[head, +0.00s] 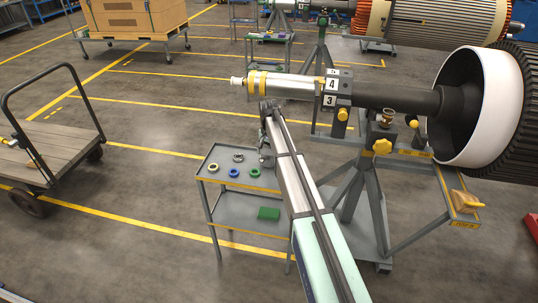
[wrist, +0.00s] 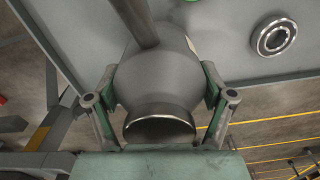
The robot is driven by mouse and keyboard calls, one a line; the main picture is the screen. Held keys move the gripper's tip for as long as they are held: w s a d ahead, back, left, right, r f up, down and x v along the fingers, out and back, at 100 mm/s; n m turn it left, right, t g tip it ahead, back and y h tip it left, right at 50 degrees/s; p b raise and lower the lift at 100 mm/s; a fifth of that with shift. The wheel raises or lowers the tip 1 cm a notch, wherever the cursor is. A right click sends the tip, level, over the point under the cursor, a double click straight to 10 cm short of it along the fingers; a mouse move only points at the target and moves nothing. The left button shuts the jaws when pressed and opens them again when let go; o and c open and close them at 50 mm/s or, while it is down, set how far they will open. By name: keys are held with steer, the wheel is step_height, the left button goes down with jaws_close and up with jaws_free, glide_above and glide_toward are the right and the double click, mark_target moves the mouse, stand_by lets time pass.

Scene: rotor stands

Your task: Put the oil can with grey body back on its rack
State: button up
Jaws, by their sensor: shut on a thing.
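The oil can with grey body (wrist: 155,75) fills the middle of the wrist view, with its thin spout reaching up in the picture. My gripper (wrist: 160,88) is shut on it, one finger on each side of the round body. The can is over or at the edge of the cart's grey top shelf (wrist: 235,60); I cannot tell whether it touches. In the head view my gripper (head: 266,150) is at the right end of the small cart, and my arm hides most of the can. A grey shelf (head: 451,186) on the rotor stand holds a yellowish object; I cannot tell whether it is the rack.
A flat trolley (head: 45,150) stands left. Floor between is clear.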

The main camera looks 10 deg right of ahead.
steer(key=shift+f, duration=0.8)
steer(key=shift+f, duration=0.15)
steer(key=o, duration=1.7)
step_height(320, 180, up, 12)
steer(key=b, duration=0.3)
